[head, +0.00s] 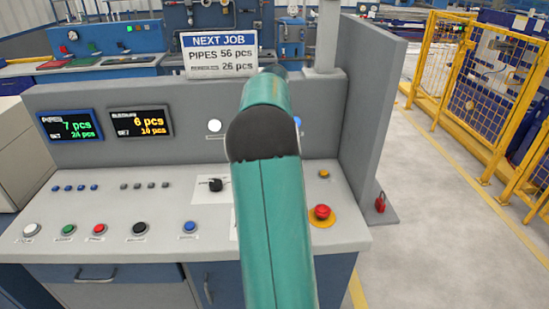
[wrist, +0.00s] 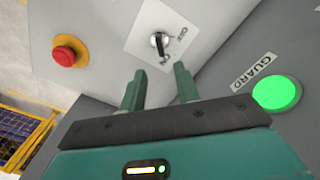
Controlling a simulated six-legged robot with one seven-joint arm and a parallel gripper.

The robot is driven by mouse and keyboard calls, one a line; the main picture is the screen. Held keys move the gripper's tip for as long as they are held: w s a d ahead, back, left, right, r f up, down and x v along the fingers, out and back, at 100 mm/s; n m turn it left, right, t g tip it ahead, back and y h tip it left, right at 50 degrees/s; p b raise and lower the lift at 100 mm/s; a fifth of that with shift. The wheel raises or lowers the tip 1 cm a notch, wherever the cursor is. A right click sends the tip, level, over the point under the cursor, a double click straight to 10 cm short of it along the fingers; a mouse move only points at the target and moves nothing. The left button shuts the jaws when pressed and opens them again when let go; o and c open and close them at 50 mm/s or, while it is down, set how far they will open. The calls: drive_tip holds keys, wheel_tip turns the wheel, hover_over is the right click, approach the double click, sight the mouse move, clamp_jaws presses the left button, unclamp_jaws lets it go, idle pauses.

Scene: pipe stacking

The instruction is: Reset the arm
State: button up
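My teal arm (head: 268,180) reaches forward over the control console and hides its middle in the head view. My gripper (wrist: 160,73) shows only in the wrist view, with its two green fingers apart and nothing between them. A small rotary switch (wrist: 160,43) on a white plate lies beyond the fingertips, and I see no contact with it. A lit green button (wrist: 276,93) beside a GUARD label is to the right of the fingers. A red emergency stop (wrist: 68,52) is to the left. The gripper is hidden behind the arm in the head view.
The grey console (head: 140,228) carries several buttons, a black knob (head: 215,185), a red mushroom button (head: 321,212) and two counter displays (head: 70,126). A NEXT JOB sign (head: 219,54) stands above. Yellow fencing (head: 440,60) is at right, with clear floor (head: 440,220) before it.

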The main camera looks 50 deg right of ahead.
drive_tip(key=shift+r, duration=1.3)
drive_tip(key=a+r+n+t, duration=0.1)
drive_tip(key=a+r+n, duration=0.2)
drive_tip(key=a, duration=0.7)
drive_tip(key=a+r+n+t, duration=0.1)
drive_tip(key=a+r+n, duration=0.15)
drive_tip(key=a, duration=0.65)
drive_tip(key=a+r+n+t, duration=0.15)
drive_tip(key=a+n, duration=0.25)
drive_tip(key=a, duration=0.6)
drive_tip(key=s+a+f+n+t, duration=0.1)
drive_tip(key=s+a+f+n, duration=0.1)
drive_tip(key=s+a+n, duration=0.2)
drive_tip(key=s+a+f+n+t, duration=0.1)
drive_tip(key=s+a+f+n, duration=0.2)
drive_tip(key=s+a, duration=0.7)
drive_tip(key=a+n, duration=0.2)
drive_tip(key=a, duration=0.3)
drive_tip(key=shift+a+f, duration=0.15)
drive_tip(key=shift+a, duration=0.1)
drive_tip(key=shift+n, duration=0.25)
